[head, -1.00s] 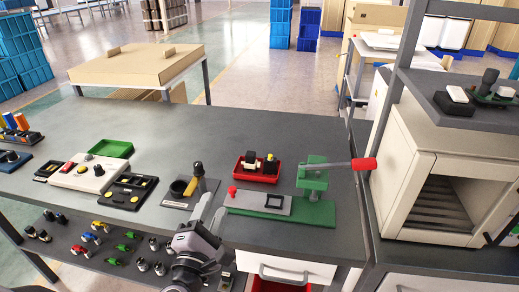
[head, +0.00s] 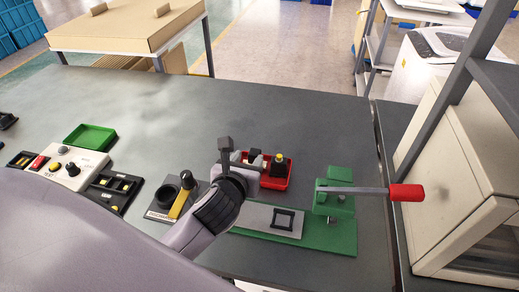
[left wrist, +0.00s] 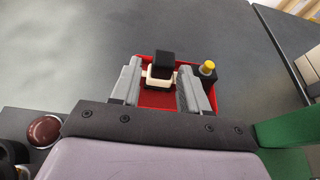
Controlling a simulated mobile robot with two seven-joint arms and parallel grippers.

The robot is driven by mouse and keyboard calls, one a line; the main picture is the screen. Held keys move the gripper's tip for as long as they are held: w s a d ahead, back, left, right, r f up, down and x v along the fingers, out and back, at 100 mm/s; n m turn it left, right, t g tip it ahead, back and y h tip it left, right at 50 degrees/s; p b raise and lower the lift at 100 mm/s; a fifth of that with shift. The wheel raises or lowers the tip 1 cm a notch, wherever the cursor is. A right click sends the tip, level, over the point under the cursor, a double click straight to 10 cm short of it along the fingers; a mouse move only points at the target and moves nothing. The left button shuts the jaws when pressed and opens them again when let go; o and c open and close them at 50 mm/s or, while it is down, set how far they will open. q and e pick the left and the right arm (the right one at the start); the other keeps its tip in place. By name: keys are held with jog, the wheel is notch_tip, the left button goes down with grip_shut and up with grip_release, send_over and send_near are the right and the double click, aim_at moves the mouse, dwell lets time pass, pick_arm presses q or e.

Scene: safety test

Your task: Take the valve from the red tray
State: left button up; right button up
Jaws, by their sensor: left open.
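The red tray (head: 268,184) lies on the grey bench right of centre in the head view. Two parts sit in it: a black-topped cream part (head: 255,156) and a black block with a yellow knob (head: 279,167). I cannot tell for sure which is the valve. My left gripper (head: 238,158) reaches over the tray's left side. In the left wrist view its open fingers (left wrist: 160,88) stand on either side of the black-topped cream part (left wrist: 161,68). The yellow-knobbed block (left wrist: 208,75) is just outside the right finger. My right gripper is not in view.
A green press (head: 335,205) with a red-ended lever (head: 405,193) stands close right of the tray. A green tray (head: 90,137) lies further left. The bench behind the red tray is clear.

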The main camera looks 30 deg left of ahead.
aim_at(256, 151)
pick_arm(q)
jog(key=shift+w+f, duration=0.2)
jog(key=shift+w, duration=0.2)
jog(key=shift+d+x, duration=0.2)
jog(key=shift+x, duration=3)
jog(key=shift+f, duration=0.1)
jog(key=c, duration=0.8)
